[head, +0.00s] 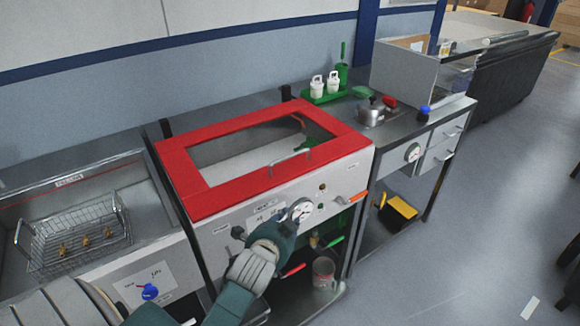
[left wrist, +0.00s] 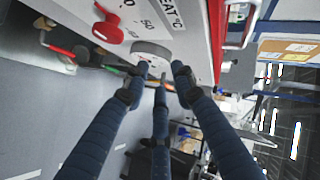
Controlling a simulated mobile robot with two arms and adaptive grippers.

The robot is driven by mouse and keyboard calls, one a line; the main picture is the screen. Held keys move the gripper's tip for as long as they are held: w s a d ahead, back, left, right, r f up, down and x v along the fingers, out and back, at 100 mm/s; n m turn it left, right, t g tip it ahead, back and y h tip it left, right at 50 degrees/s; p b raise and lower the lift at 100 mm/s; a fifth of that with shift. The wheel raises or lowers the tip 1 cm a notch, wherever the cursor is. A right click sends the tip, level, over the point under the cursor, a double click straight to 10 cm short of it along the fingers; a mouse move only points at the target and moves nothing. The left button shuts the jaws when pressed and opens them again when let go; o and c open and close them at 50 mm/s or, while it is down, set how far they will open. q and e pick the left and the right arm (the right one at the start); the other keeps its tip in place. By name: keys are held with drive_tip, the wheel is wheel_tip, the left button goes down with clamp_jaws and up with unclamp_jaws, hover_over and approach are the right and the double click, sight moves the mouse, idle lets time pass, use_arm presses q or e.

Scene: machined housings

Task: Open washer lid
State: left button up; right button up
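The washer (head: 225,235) has a red-framed lid (head: 185,172) with a clear window, lying shut on top. A metal bar handle (head: 290,160) sits at the lid's front edge. My left gripper (head: 287,228) is in front of the washer's front panel, below the lid handle, close to the round gauge (head: 301,210). In the left wrist view its dark fingers (left wrist: 157,88) are spread with nothing between them, beside a round dial (left wrist: 150,49) and a red knob (left wrist: 107,27). Dark finger-like parts at the head view's right edge look like my right gripper (head: 570,265), mostly cut off.
A wire basket (head: 72,240) with small brass parts lies in the basin at left. A bench at right holds a metal pot (head: 372,112) and white bottles on a green tray (head: 325,97). A mug (head: 324,272) stands under the washer panel.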

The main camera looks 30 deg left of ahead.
sight(288, 170)
use_arm(q)
drive_tip(key=w+a+r+m+t+y, duration=0.25)
drive_tip(key=w+a+r, duration=0.2)
drive_tip(key=r, duration=0.55)
drive_tip(key=shift+t, duration=0.25)
drive_tip(key=p+x, duration=0.1)
drive_tip(key=x, duration=0.8)
drive_tip(key=shift+w+a+r, duration=0.1)
drive_tip(key=shift+w+a, duration=0.05)
drive_tip(key=shift+w, duration=0.15)
drive_tip(key=shift+w+a+m, duration=0.2)
drive_tip(key=shift+w+m, duration=0.05)
drive_tip(key=shift+w, duration=0.25)
use_arm(e)
drive_tip(key=shift+s+a+r, duration=0.1)
drive_tip(key=shift+s+r, duration=0.15)
drive_tip(key=shift+r, duration=0.15)
use_arm(q)
clamp_jaws()
